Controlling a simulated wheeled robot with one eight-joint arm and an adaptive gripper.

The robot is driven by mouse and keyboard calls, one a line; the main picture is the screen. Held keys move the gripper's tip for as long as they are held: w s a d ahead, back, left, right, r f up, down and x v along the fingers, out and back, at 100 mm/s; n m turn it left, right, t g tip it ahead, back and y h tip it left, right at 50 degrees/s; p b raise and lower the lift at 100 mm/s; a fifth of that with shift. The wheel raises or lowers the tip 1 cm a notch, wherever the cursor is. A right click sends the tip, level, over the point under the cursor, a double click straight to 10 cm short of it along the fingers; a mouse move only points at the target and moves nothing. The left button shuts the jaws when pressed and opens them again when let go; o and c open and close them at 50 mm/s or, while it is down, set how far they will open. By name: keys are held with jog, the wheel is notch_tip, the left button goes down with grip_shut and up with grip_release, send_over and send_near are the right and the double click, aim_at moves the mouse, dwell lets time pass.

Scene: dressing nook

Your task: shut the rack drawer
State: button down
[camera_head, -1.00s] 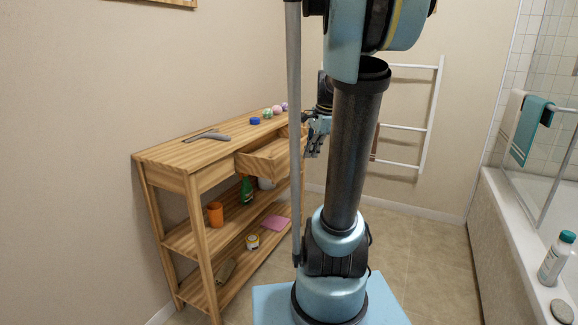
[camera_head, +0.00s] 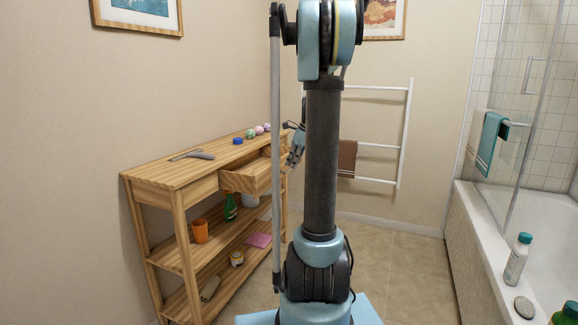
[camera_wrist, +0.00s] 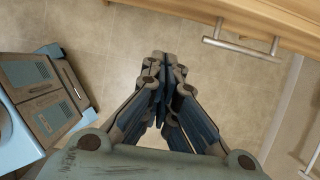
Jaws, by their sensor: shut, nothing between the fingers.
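The wooden rack (camera_head: 143,182) stands against the left wall. Its drawer (camera_head: 246,181) sticks out from under the top board, pulled open. My gripper (camera_head: 294,162) is just right of the drawer's outer end, partly behind my arm; I cannot tell from this view whether it touches. In the wrist view my gripper (camera_wrist: 163,62) has its fingers together with nothing between them. A wooden front (camera_wrist: 270,18) with a metal bar handle (camera_wrist: 240,48) lies at the upper right there, apart from the fingers.
On the rack top are a grey curved tool (camera_head: 197,155), a blue lid (camera_head: 238,141) and several small balls (camera_head: 259,130). Lower shelves hold an orange cup (camera_head: 200,231) and a green bottle (camera_head: 230,207). A white towel ladder (camera_head: 404,135) stands behind; a bathtub (camera_head: 465,235) is right.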

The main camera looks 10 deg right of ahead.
jog(key=w+a+f, duration=0.4)
jog(key=a+f, duration=0.2)
jog(key=f, duration=0.1)
dwell(0.5)
jog(key=shift+w, duration=0.1)
